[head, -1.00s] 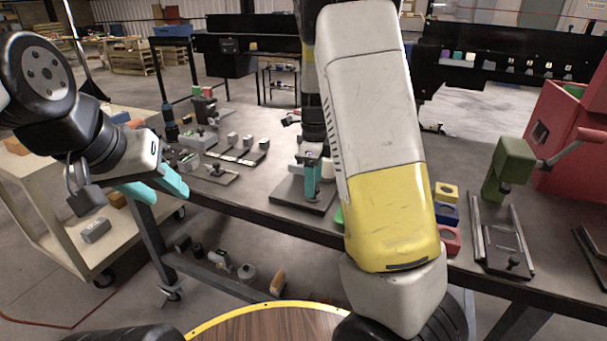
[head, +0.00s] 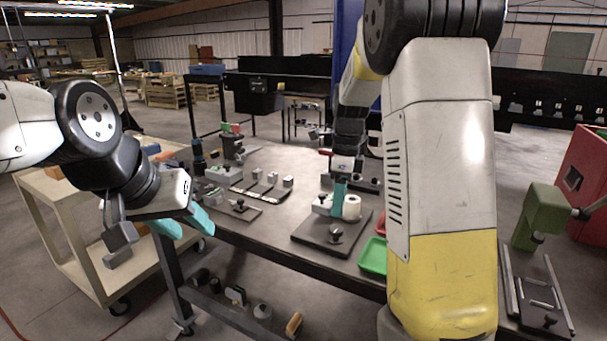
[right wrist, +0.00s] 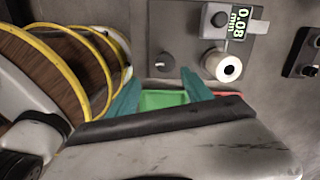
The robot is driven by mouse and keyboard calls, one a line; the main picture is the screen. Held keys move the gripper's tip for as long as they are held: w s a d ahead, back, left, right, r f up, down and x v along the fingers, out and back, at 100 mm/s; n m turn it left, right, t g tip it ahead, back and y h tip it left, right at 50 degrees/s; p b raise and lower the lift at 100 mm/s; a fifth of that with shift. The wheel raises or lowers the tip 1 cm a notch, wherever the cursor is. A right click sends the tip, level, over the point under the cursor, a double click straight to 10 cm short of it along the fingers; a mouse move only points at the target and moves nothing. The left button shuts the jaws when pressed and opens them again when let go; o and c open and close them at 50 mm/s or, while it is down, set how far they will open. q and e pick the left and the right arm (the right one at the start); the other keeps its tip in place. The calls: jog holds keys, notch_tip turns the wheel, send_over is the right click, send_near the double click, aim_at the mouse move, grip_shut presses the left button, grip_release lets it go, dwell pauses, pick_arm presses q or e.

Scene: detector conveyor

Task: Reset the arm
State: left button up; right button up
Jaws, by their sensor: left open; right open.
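My left gripper (head: 182,224) hangs at the left in the head view, teal fingers apart, with nothing between them, in front of the table's left end. My right gripper (head: 340,194) is over the table in the head view, partly behind my own arm link. In the right wrist view its teal fingers (right wrist: 160,88) are spread wide and empty. A white cylinder (head: 352,207) stands on the dark plate of a gauge beside the right gripper. It also shows in the right wrist view (right wrist: 222,66), outside the fingers, next to a display (right wrist: 238,22) reading 0.08 mm.
A green tray (head: 373,257) lies at the table's front edge; it shows between the right fingers (right wrist: 163,99). A green press (head: 537,217) and red cabinet (head: 583,170) stand right. Small grey blocks (head: 262,187) sit on the table's left half. A cream cart (head: 57,228) stands left.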

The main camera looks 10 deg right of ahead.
jog(key=s+r+n+t, duration=0.3)
jog(key=s+r+n, duration=0.1)
jog(key=s+n, duration=0.7)
jog(key=s+a+r+n+t+y, duration=0.1)
jog(key=s+r+n+t, duration=0.2)
jog(key=s+n, duration=0.8)
notch_tip(320, 180, up, 2)
jog(key=shift+a+r+y, duration=0.1)
jog(key=shift+a+y, duration=0.2)
